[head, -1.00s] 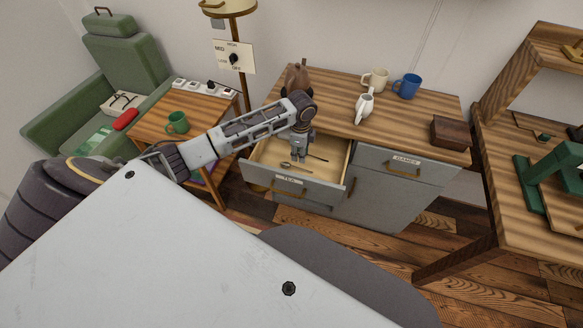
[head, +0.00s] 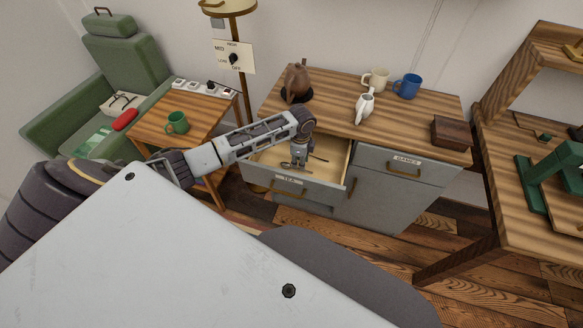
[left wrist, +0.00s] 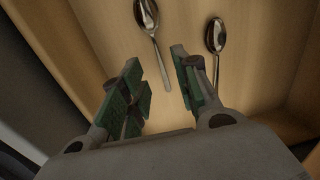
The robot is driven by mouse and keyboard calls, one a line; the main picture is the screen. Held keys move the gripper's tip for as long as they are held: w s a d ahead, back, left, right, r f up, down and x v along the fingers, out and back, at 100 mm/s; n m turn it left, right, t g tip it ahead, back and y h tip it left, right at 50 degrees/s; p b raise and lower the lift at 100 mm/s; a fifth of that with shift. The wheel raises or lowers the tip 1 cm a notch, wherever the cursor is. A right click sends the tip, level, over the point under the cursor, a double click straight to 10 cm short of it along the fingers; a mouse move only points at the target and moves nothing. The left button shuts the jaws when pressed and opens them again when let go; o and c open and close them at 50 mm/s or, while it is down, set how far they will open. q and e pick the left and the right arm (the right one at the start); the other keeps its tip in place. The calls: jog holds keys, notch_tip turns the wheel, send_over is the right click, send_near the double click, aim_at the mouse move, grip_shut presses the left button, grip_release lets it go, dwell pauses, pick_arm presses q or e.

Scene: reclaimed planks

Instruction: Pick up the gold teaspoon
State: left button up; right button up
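The open drawer labelled TEA (head: 322,181) holds two spoons. In the left wrist view one spoon (left wrist: 154,44) has its bowl at the top edge, and its handle runs down to the gap between the fingertips. A second spoon (left wrist: 216,42) lies to its right, bowl up. Both look greyish, so I cannot tell which is the gold teaspoon. In the head view one spoon (head: 286,166) shows partly beside the gripper. My left gripper (head: 298,165) points down into the drawer; in the wrist view its green-padded fingers (left wrist: 163,85) are open, with nothing held. My right gripper is not in view.
The drawer walls (left wrist: 285,125) stand close around the gripper. On the cabinet top are a brown kettle (head: 297,80), white jug (head: 366,106), cream mug (head: 376,78), blue mug (head: 407,86) and wooden box (head: 451,131). A green mug (head: 177,122) stands on the side table.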

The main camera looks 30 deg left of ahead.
pick_arm(q)
notch_tip(320, 180, down, 3)
jog(key=shift+f, duration=0.1)
jog(key=shift+w+f, duration=0.1)
jog(key=shift+f, duration=0.15)
grip_shut()
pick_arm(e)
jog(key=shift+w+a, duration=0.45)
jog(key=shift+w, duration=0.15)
